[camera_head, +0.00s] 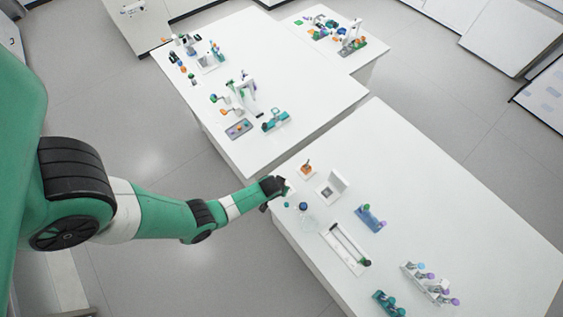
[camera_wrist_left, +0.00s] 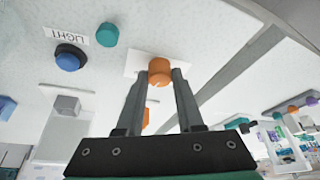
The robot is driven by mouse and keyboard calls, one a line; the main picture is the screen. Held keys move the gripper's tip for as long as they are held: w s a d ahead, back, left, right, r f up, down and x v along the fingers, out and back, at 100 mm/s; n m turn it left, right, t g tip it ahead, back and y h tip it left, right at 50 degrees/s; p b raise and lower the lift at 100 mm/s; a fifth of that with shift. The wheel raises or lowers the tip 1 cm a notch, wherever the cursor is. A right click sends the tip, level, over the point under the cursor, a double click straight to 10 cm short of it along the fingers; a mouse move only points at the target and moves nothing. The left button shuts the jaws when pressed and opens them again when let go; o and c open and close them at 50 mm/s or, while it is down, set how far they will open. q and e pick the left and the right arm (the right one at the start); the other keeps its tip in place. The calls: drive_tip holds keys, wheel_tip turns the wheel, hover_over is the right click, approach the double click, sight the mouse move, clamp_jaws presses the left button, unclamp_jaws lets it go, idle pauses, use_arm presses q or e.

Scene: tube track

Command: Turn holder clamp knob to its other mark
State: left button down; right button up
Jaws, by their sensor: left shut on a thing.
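The holder clamp knob seems to be the round orange knob (camera_wrist_left: 159,71) on a small white plate (camera_wrist_left: 139,62) in the left wrist view. My left gripper (camera_wrist_left: 160,78) is shut on it, one finger on each side. In the head view my left gripper (camera_head: 284,189) is at the near left edge of the front table, over the plate, and hides the knob. A second orange part (camera_wrist_left: 147,116) shows between the fingers, probably the orange holder (camera_head: 306,169) of the head view. The knob's marks cannot be made out. My right gripper is not in view.
A blue button (camera_wrist_left: 68,58) beside a LIGHT label (camera_wrist_left: 66,36) and a green button (camera_wrist_left: 107,35) are close to the knob. A white box (camera_head: 331,187), a long white tray (camera_head: 345,248) and a blue-grey rack (camera_head: 370,218) stand on the front table (camera_head: 430,180).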

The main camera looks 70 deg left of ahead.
use_arm(q)
drive_tip(key=shift+w+n+g, duration=0.1)
drive_tip(key=shift+n+g, duration=0.2)
drive_tip(key=shift+n, duration=0.6)
drive_tip(key=n, duration=0.2)
drive_tip(key=n+g+y+p, duration=0.1)
drive_tip(key=n, duration=0.1)
drive_tip(key=shift+w+d+n+g, duration=0.1)
drive_tip(key=shift+w+n+g, duration=0.05)
drive_tip(key=shift+n+g, duration=0.65)
drive_tip(key=shift+n, duration=0.6)
drive_tip(key=shift+w+n, duration=0.1)
drive_tip(key=shift+n, duration=0.6)
drive_tip(key=shift+g, duration=0.3)
drive_tip(key=c, duration=0.5)
unclamp_jaws()
drive_tip(key=shift+c, duration=0.2)
drive_tip(key=shift+r+p, duration=0.1)
drive_tip(key=shift+p, duration=0.2)
